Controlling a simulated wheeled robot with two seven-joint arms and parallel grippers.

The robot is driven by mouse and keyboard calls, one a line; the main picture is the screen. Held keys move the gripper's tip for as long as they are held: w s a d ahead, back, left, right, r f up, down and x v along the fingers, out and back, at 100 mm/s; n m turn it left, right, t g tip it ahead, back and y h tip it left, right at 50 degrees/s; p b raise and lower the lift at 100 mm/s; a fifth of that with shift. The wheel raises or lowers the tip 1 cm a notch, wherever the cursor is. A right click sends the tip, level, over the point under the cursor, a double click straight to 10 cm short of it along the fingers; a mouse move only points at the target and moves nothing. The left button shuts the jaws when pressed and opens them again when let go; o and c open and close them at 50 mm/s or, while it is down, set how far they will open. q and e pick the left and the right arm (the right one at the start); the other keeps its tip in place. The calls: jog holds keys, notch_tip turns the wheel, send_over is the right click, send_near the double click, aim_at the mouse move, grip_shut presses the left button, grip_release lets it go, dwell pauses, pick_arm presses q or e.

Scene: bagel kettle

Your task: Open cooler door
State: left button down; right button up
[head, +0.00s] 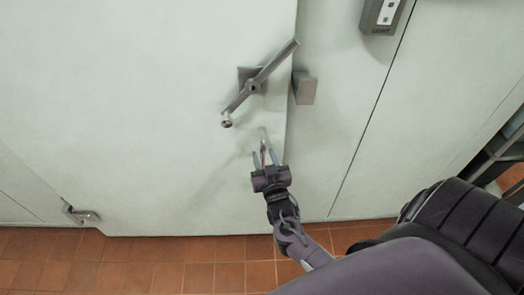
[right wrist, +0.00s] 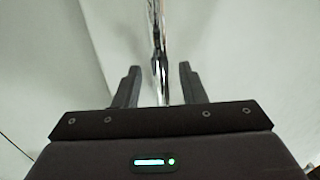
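The cooler door (head: 130,100) is a large pale panel that looks shut. A metal lever latch (head: 262,78) sits slanted near its right edge. In the right wrist view the shiny handle bar (right wrist: 158,45) runs between the two open fingers (right wrist: 157,82), with a gap on each side. My left gripper is not in view.
A grey catch block (head: 305,88) is on the wall beside the door edge. A light switch box (head: 382,15) is at the upper right. A metal fitting (head: 82,215) is at the door's lower left. Dark shelving (head: 505,145) stands at the right. The tiled floor (head: 150,265) is clear.

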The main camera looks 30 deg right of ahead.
jog(key=shift+x, duration=1)
jog(key=shift+w, duration=0.15)
jog(key=c, duration=0.8)
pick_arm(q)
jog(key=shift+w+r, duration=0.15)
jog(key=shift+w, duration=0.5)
pick_arm(e)
grip_shut()
